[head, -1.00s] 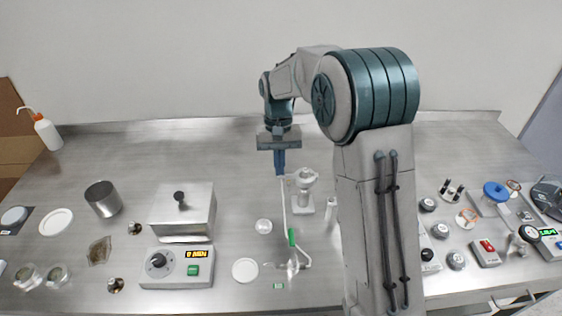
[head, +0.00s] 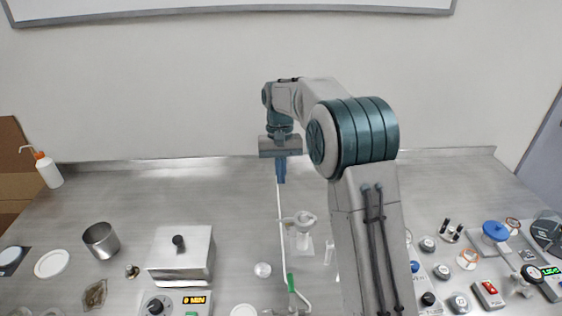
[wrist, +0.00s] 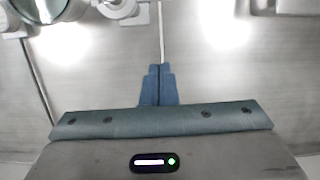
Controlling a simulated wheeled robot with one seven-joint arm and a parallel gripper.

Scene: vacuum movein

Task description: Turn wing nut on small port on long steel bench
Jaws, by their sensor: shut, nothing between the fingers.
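The long steel bench (head: 225,200) spans the head view. A small pale fitting with a round top and side arm (head: 304,221), possibly the small port, stands on it near the middle. I cannot make out a wing nut. My gripper (head: 281,182) points down with blue fingers pressed together and empty. In the head picture it shows just above and left of the fitting, apart from it. In the wrist view the shut fingers (wrist: 158,70) are over bare steel, with pale round parts (wrist: 118,8) at the top edge, partly cut off.
A lidded steel box (head: 180,255) and beaker (head: 101,240) are left. Several knobs and devices crowd the right, including a blue-topped item (head: 496,231).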

